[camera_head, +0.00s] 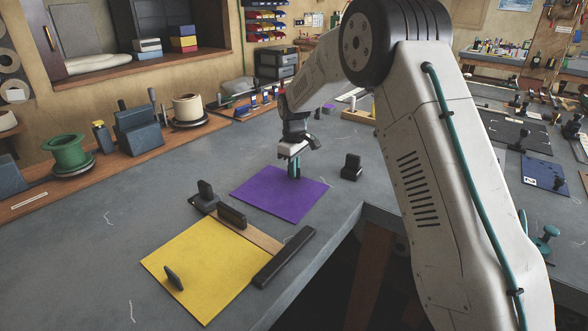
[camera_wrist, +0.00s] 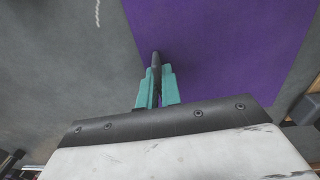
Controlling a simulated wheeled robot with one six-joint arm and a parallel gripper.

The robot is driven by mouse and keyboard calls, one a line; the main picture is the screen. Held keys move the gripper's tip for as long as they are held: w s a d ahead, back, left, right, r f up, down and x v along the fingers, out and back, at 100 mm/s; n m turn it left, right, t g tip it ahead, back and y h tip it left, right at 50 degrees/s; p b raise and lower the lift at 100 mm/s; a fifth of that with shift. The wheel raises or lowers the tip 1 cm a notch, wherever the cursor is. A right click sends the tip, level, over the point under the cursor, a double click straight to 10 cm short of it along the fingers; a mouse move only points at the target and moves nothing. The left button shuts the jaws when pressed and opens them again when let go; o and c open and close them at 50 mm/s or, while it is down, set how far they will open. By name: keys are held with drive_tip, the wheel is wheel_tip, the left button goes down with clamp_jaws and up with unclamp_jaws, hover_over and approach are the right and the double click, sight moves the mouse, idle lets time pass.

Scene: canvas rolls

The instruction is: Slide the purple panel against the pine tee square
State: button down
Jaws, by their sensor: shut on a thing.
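The purple panel (camera_head: 278,197) lies flat on the grey bench. It also fills the upper right of the wrist view (camera_wrist: 225,45). My gripper (camera_head: 294,172) is over the panel's far part, its teal fingers shut on a dark upright handle (camera_wrist: 156,60) on the panel. The pine tee square (camera_head: 262,239) lies nearer the camera, its pale strip along the far edge of the yellow panel (camera_head: 205,265). A strip of bare bench separates the purple panel from the pine strip.
Dark blocks (camera_head: 232,216) sit at the pine strip, and a long dark bar (camera_head: 285,258) lies at its right end near the bench edge. A black block (camera_head: 351,167) stands right of the purple panel.

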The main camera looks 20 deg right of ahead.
sight(293, 190)
drive_tip(key=shift+m, duration=0.5)
drive_tip(key=shift+s+a, duration=0.4)
drive_tip(key=shift+s, duration=0.75)
drive_tip(key=shift+s+a, duration=0.4)
drive_tip(key=shift+s, duration=0.75)
drive_tip(key=shift+s+a, duration=0.4)
drive_tip(key=shift+s, duration=0.75)
drive_tip(key=c, duration=1.5)
unclamp_jaws()
